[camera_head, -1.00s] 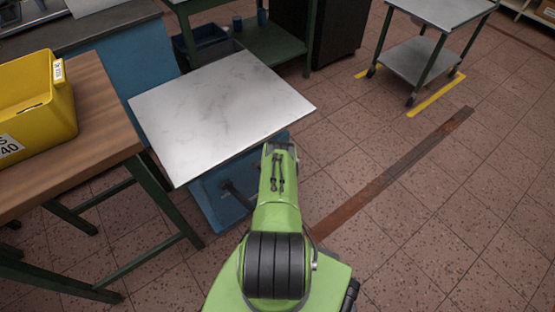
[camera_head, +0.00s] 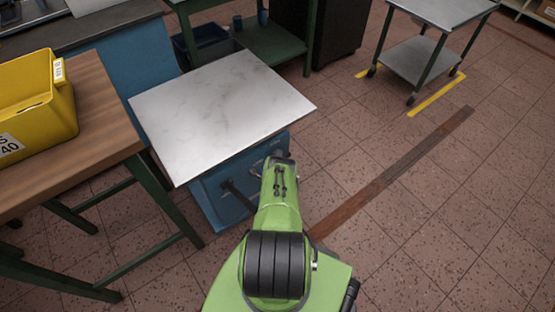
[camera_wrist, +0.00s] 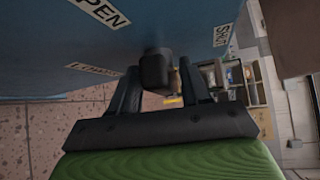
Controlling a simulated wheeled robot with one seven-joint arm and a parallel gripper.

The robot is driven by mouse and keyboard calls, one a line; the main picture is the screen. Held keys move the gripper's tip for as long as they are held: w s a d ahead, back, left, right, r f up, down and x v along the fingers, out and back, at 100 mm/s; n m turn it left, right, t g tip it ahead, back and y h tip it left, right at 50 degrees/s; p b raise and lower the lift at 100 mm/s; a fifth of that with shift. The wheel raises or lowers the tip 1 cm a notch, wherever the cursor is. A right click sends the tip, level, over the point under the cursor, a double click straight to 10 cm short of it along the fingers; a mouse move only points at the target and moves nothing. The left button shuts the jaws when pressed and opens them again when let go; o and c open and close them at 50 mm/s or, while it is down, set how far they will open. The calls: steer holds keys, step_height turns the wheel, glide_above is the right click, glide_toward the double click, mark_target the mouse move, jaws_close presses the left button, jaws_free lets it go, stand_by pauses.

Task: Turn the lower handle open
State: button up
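The blue cabinet (camera_head: 212,197) with a pale metal top stands left of my arm. A dark lever handle (camera_head: 238,194) sticks out from its front, left of my gripper (camera_head: 283,156). In the wrist view, the blue face (camera_wrist: 150,30) carries an OPEN label (camera_wrist: 100,12), a SHUT label (camera_wrist: 222,35) and a third, partly readable label (camera_wrist: 92,69). My gripper (camera_wrist: 158,75) has its fingers apart, either side of a dark handle end (camera_wrist: 155,68). I cannot tell which handle this is, or whether the fingers touch it.
A wooden bench (camera_head: 100,110) with a yellow bin (camera_head: 40,105) stands at the left. A green-framed shelf unit (camera_head: 270,42) is behind the cabinet, and a metal cart (camera_head: 425,60) at the far right. The tiled floor (camera_head: 440,200) to the right is free.

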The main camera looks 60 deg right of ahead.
steer(key=o, duration=0.5)
steer(key=r+p, duration=0.3)
steer(key=r, duration=0.2)
steer(key=r+p, duration=0.3)
steer(key=r, duration=0.2)
steer(key=shift+d+r, duration=0.2)
steer(key=shift+r, duration=0.15)
steer(key=shift+c, duration=1.1)
steer(key=shift+w+a+f, duration=0.2)
steer(key=shift+a+f, duration=0.35)
steer(key=shift+c, duration=0.5)
steer(key=shift+r, duration=0.1)
steer(key=shift+c, duration=0.9)
steer(key=s+a+r+p, duration=0.3)
steer(key=s+r+p, duration=0.2)
steer(key=p, duration=0.2)
steer(key=shift+s+a+r+y+p, duration=0.15)
steer(key=shift+y+p, duration=0.15)
